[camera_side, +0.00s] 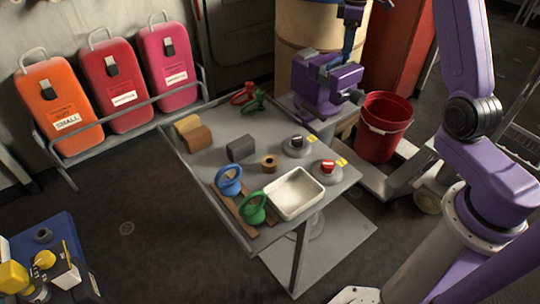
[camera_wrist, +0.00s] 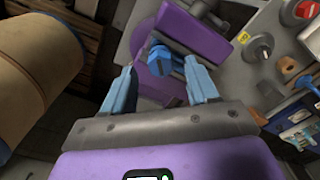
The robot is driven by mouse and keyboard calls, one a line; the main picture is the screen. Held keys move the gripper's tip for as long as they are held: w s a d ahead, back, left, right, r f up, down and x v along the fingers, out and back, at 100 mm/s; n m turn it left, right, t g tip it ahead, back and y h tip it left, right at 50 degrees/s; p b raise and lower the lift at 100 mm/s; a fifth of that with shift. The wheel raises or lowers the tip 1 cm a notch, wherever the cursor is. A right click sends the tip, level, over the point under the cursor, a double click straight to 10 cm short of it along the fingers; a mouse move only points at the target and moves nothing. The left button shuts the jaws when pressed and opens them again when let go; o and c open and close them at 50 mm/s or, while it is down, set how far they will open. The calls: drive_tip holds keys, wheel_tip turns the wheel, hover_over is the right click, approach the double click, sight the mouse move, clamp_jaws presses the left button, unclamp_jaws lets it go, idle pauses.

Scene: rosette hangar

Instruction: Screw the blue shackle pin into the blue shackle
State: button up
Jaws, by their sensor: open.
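A blue ring-shaped piece (camera_side: 229,180) stands on a wooden strip at the table's front left. It also shows at the right edge of the wrist view (camera_wrist: 303,83). Another blue piece (camera_wrist: 158,60) is at the purple vise (camera_side: 318,92), between my fingertips in the wrist view. I cannot tell for certain which blue piece is the shackle and which the pin. My gripper (camera_wrist: 160,68) is open, its light blue fingers on either side of that piece, with gaps visible. In the side view my gripper (camera_side: 349,42) is just above the vise, its fingers partly blending with the blue piece.
A green ring-shaped piece (camera_side: 253,209) stands beside the blue one, near a white tray (camera_side: 294,213). Red (camera_side: 242,96) and green (camera_side: 257,101) pieces lie at the back. Blocks, a dark-knobbed fixture (camera_side: 297,146) and a red-knobbed fixture (camera_side: 327,170) occupy the table. A red bucket (camera_side: 384,125) stands right.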

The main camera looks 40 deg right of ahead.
drive_tip(key=shift+f, duration=0.95)
clamp_jaws()
drive_tip(key=m, duration=0.9)
drive_tip(key=shift+f+m, duration=0.1)
drive_tip(key=shift+m, duration=0.3)
unclamp_jaws()
